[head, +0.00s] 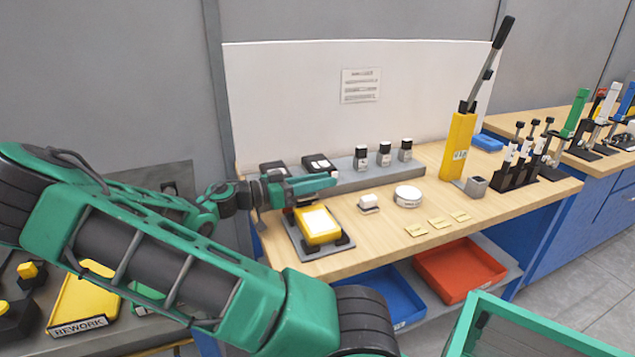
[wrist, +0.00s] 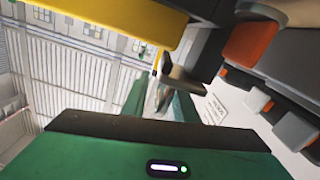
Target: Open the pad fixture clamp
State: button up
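The pad fixture (head: 318,226) sits near the front left of the wooden bench in the head view. It is a yellow block with a white top on a grey base plate. My gripper (head: 322,183) is just above and behind it, stretched out sideways toward the right. I cannot tell whether it touches the fixture. The clamp cannot be made out clearly; my gripper and wrist cover the fixture's back side. In the wrist view, a yellow bar (wrist: 100,18) crosses the upper left, close to the camera. My gripper's opening and fingertips are not clear.
A grey ledge (head: 350,174) with several small dark-capped bottles runs behind the gripper. A round white tin (head: 407,196) and a small white block (head: 369,203) stand to the right. A yellow lever press (head: 458,146) stands farther right. Red (head: 459,275) and blue bins are below the bench.

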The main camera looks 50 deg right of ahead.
grip_shut()
jog(key=shift+w+d+r+n, duration=0.2)
jog(key=shift+w+n, duration=0.1)
jog(key=shift+n, duration=0.65)
jog(key=shift+w+d+r+n, duration=0.1)
jog(key=shift+w+d+n, duration=0.2)
jog(key=shift+n, duration=0.7)
jog(key=shift+w+d+r+n, duration=0.15)
jog(key=shift+w+n, duration=0.2)
jog(key=shift+n, duration=0.6)
grip_release()
